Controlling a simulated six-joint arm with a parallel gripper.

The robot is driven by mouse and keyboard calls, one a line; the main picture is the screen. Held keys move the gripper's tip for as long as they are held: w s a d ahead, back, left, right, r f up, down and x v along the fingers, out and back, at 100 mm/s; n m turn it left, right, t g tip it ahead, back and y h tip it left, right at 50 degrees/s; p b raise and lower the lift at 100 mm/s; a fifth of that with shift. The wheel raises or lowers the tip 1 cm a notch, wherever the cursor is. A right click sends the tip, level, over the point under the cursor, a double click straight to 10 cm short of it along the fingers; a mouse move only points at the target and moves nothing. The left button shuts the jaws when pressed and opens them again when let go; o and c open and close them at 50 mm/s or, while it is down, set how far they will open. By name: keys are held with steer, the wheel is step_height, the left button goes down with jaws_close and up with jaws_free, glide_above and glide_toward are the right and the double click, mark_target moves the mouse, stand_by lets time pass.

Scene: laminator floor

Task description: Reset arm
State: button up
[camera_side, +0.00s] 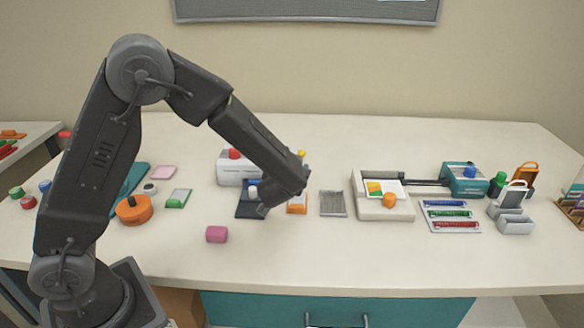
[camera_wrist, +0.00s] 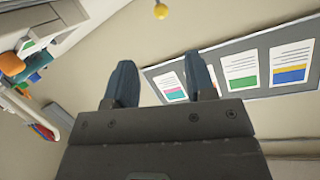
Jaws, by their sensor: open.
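My gripper (camera_wrist: 162,80) shows in the wrist view with its two dark blue fingers apart and nothing between them. Beyond the fingers are the beige wall (camera_wrist: 110,62) and a grey board (camera_wrist: 240,55) with several coloured charts. In the side view my arm bends over the middle of the table (camera_side: 330,265), its end low behind the white machine's front area. The fingers are mostly hidden there by my own wrist.
A pink block (camera_side: 216,234) lies on clear table in front. An orange round thing (camera_side: 134,209) and a green-and-white block (camera_side: 178,198) are left. A cream machine (camera_side: 385,211), a tray of coloured strips (camera_side: 451,217) and grey bins (camera_side: 515,226) are right.

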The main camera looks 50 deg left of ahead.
steer(key=shift+s+d+r, duration=0.1)
steer(key=shift+s, duration=0.1)
steer(key=s+a+r+g, duration=0.1)
steer(key=s+r+g, duration=0.15)
steer(key=s, duration=0.35)
steer(key=s+a+r+n+g, duration=0.1)
steer(key=s+r+g, duration=0.15)
steer(key=s, duration=0.25)
steer(key=s+a+r+g, duration=0.1)
steer(key=s+r+g, duration=0.15)
steer(key=s, duration=0.35)
steer(key=s+d+r+m+t+h, duration=0.1)
steer(key=s+d+r+m+h, duration=0.3)
steer(key=s+d+h, duration=0.4)
steer(key=s+d+r, duration=0.1)
steer(key=s, duration=0.2)
steer(key=shift+s+d+m, duration=0.15)
steer(key=shift+d+m, duration=0.1)
steer(key=shift+m, duration=0.05)
steer(key=shift+r+t, duration=0.1)
steer(key=shift+t, duration=0.15)
